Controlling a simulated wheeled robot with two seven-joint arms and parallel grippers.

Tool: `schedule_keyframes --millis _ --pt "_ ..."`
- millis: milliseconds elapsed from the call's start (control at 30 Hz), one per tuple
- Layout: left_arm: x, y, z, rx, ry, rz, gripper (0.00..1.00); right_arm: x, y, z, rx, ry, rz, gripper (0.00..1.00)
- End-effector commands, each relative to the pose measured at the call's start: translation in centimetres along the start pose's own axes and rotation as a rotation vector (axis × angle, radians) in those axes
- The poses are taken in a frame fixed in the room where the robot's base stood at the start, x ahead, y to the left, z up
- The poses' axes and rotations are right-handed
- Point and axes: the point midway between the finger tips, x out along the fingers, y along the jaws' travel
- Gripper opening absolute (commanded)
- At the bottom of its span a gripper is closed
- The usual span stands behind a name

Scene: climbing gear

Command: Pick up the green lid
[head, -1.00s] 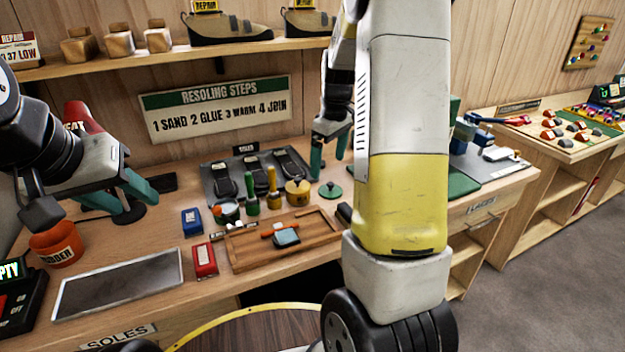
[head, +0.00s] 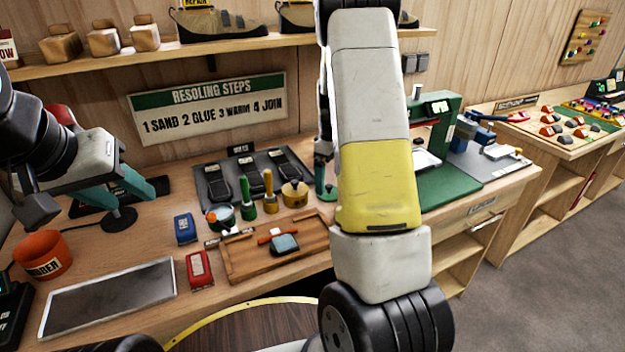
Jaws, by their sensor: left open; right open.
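The green lid (head: 328,194) lies on the workbench, just right of a yellow-brown round pot. My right forearm hides part of its right side. My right gripper (head: 321,180) points down right at the lid. Only one teal finger shows clearly; the rest is behind my own arm, and I cannot tell whether it touches the lid. My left gripper (head: 139,204) is open and empty above the left part of the bench.
A yellow-brown pot (head: 295,195) and green- and yellow-handled tools (head: 245,200) stand close left of the lid. A wooden tray (head: 240,265) lies in front. A green press (head: 440,185) stands to the right. An orange cup (head: 42,256) is at left.

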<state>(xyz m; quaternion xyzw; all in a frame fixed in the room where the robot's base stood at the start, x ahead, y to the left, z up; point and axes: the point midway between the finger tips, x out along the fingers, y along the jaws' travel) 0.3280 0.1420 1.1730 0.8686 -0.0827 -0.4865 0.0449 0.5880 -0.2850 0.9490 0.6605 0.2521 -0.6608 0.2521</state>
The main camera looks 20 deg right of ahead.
Motion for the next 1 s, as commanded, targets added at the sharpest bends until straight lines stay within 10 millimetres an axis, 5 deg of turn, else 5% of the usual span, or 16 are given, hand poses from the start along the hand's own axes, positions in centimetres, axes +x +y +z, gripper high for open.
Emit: schedule_keyframes --millis 200,500,833,1000 --pt "0.0 0.0 0.0 0.000 0.000 0.000 0.45 3.1 -0.3 0.1 0.000 0.000 0.000 0.96" --pt "0.0 0.0 0.0 0.000 0.000 0.000 0.45 3.6 -0.2 0.1 -0.001 0.001 0.001 0.96" --pt "0.0 0.0 0.0 0.000 0.000 0.000 0.45 3.6 -0.2 0.1 0.000 0.001 0.001 0.32" --pt "0.0 0.0 0.0 0.000 0.000 0.000 0.45 3.6 -0.2 0.1 0.000 0.001 0.001 0.32"
